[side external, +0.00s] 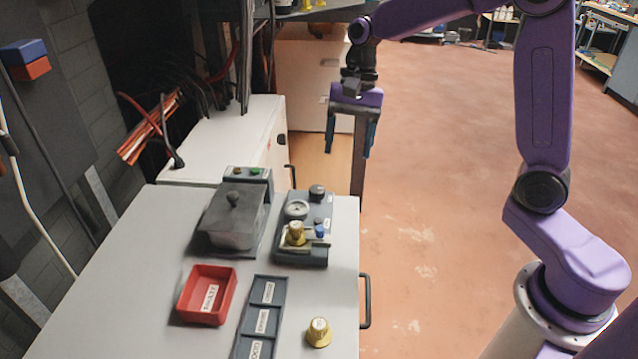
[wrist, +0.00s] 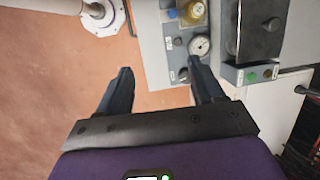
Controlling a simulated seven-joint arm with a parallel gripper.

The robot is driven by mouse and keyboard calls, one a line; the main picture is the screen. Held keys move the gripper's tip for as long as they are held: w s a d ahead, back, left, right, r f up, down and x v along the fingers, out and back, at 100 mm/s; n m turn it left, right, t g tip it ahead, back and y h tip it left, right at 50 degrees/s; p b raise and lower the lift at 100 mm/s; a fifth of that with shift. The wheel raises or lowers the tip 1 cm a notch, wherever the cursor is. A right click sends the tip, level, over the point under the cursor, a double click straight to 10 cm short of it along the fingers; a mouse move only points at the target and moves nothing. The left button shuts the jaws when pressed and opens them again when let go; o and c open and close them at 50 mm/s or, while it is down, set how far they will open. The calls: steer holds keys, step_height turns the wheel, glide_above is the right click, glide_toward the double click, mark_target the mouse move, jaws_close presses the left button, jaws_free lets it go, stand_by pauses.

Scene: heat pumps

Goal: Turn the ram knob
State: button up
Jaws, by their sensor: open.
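A grey instrument unit (side external: 290,255) stands on the white worktop near its right edge. It carries a round gauge (side external: 297,209), a black knob (side external: 317,191) at its far end, a gold knob (side external: 296,233) and a small blue part (side external: 320,231). No label shows which knob is the ram knob. The wrist view also shows the gauge (wrist: 199,45), the gold knob (wrist: 193,11) and a black knob (wrist: 183,74). My gripper (side external: 350,150) is open and empty, pointing down, beyond the unit's far end.
A dark lidded box (side external: 233,215) stands left of the unit, with a small button box (side external: 249,175) behind it. A red bin (side external: 207,294), a dark compartment tray (side external: 263,318) and a loose gold knob (side external: 318,332) are nearer. Open floor lies to the right.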

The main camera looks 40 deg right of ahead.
steer(key=w+d+m+t+y, duration=0.1)
steer(key=w+d+m+y, duration=0.1)
steer(key=w+d+m, duration=0.7)
glide_toward(318, 188)
steer(key=x, duration=0.8)
steer(key=shift+a+f, duration=0.2)
steer(key=shift+f, duration=0.15)
